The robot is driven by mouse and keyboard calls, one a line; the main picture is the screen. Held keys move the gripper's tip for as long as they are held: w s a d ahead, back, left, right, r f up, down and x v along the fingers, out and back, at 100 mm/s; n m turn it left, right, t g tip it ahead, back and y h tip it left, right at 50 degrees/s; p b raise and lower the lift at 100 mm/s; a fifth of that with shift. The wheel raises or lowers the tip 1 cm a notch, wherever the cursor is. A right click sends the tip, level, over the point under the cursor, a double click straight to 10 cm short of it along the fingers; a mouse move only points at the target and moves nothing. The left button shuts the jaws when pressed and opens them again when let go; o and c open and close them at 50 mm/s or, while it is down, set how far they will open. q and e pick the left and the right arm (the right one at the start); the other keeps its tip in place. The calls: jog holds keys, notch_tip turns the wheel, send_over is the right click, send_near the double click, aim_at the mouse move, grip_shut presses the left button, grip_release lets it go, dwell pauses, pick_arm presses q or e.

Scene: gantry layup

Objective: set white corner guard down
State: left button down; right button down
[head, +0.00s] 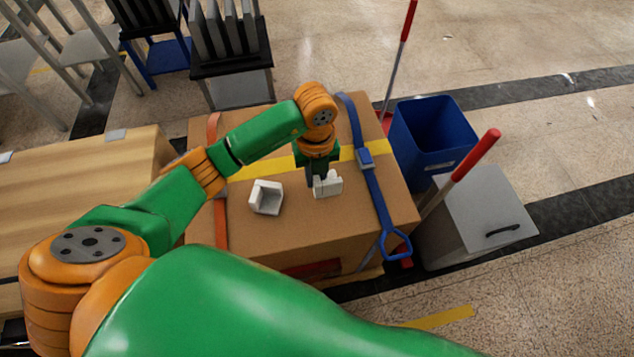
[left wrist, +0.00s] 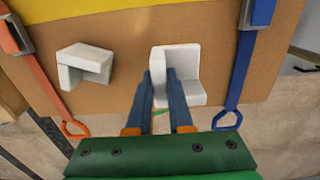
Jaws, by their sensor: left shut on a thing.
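One white corner guard (head: 327,185) is between the fingers of my left gripper (head: 318,180), at the top of the cardboard box (head: 285,222). In the left wrist view my left gripper (left wrist: 160,75) is shut on this guard (left wrist: 187,62). I cannot tell whether the guard touches the box. A second white corner guard (head: 265,197) lies on the box to the left, apart from the gripper; it also shows in the left wrist view (left wrist: 85,64). My right gripper is not in view.
A blue strap (head: 372,190) and an orange strap (head: 221,222) cross the box, with yellow tape (head: 250,169) between them. A blue bin (head: 432,135) and a grey cabinet (head: 478,215) stand to the right. A wooden-topped surface (head: 80,180) is at left.

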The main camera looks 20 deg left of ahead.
pick_arm(q)
jog(key=f, duration=0.3)
jog(key=shift+w+d, duration=0.1)
jog(key=shift+d, duration=0.1)
jog(key=shift+f, duration=0.3)
jog(key=shift+f, duration=0.1)
jog(key=c, duration=0.8)
grip_release()
notch_tip(320, 180, up, 12)
jog(key=shift+r+p, duration=0.15)
jog(key=shift+p, duration=0.75)
